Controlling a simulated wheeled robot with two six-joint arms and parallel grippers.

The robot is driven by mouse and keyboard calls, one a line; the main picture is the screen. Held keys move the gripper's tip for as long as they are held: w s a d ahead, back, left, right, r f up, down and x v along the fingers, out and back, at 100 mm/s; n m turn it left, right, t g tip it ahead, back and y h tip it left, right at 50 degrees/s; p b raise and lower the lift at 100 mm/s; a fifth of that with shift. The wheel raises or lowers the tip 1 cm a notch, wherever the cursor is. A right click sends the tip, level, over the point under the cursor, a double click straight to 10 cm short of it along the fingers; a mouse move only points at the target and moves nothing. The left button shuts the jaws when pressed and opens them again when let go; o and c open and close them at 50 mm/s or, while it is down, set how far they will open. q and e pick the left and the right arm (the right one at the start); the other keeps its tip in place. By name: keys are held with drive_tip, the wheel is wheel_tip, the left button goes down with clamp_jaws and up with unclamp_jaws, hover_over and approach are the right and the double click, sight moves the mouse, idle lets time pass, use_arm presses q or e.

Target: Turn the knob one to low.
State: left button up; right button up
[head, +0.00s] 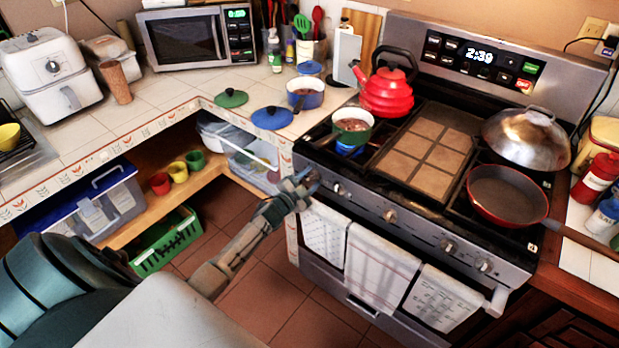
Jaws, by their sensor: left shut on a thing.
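The stove (415,222) stands at the right with a row of knobs along its front panel. My left gripper (309,181) is at the left end of that panel, shut on the leftmost knob, which it mostly hides. The knob's exact angle cannot be read. Other knobs show to the right, the nearest one (338,188) close beside the gripper, then a middle knob (390,215). A blue flame (349,151) burns under the green pot (352,128) on the front left burner. My right gripper is not in view.
A red kettle (388,95) stands on the back left burner. A red pan (507,195) and a domed lid (526,138) are on the right burners. Towels (378,268) hang from the oven handle below the knobs. The tiled floor (262,290) before the stove is clear.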

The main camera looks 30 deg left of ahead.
use_arm(q)
drive_tip(key=shift+f+n, duration=0.1)
drive_tip(key=shift+n, duration=0.3)
drive_tip(key=o, duration=1)
drive_tip(key=shift+c, duration=0.2)
drive_tip(key=shift+s, duration=0.1)
drive_tip(key=s+b, duration=0.3)
drive_tip(key=s, duration=0.7)
drive_tip(key=shift+s+a, duration=0.35)
drive_tip(key=shift+a, duration=0.05)
